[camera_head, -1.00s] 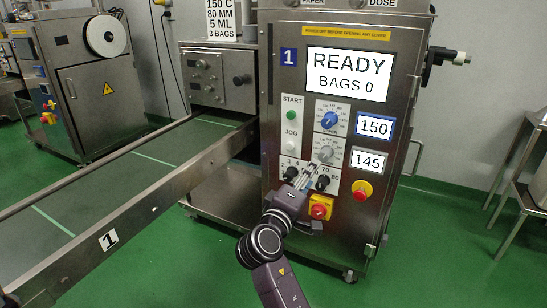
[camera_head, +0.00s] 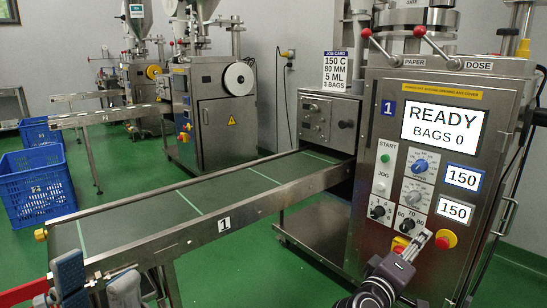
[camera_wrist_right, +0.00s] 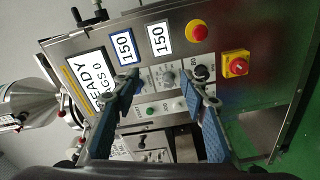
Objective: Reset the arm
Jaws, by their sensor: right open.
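My right gripper (camera_head: 420,240) is low in front of the machine's control panel (camera_head: 387,238), near the red-and-yellow switch (camera_head: 400,245). In the right wrist view its two blue-grey fingers (camera_wrist_right: 160,85) are apart with nothing between them. The panel's dials and black knob (camera_wrist_right: 200,74) show beyond the fingers; contact is not visible. My left gripper (camera_head: 98,280) is at the bottom left of the head view, its two grey-blue fingers apart and empty, in front of the conveyor's near end.
The conveyor (camera_head: 235,189) is bare. The screen (camera_head: 430,123) reads READY, BAGS 0; both small displays (camera_head: 462,177) read 150. A red stop button (camera_head: 445,239) is beside my right gripper. Blue crates (camera_head: 38,190) stand on the green floor at left.

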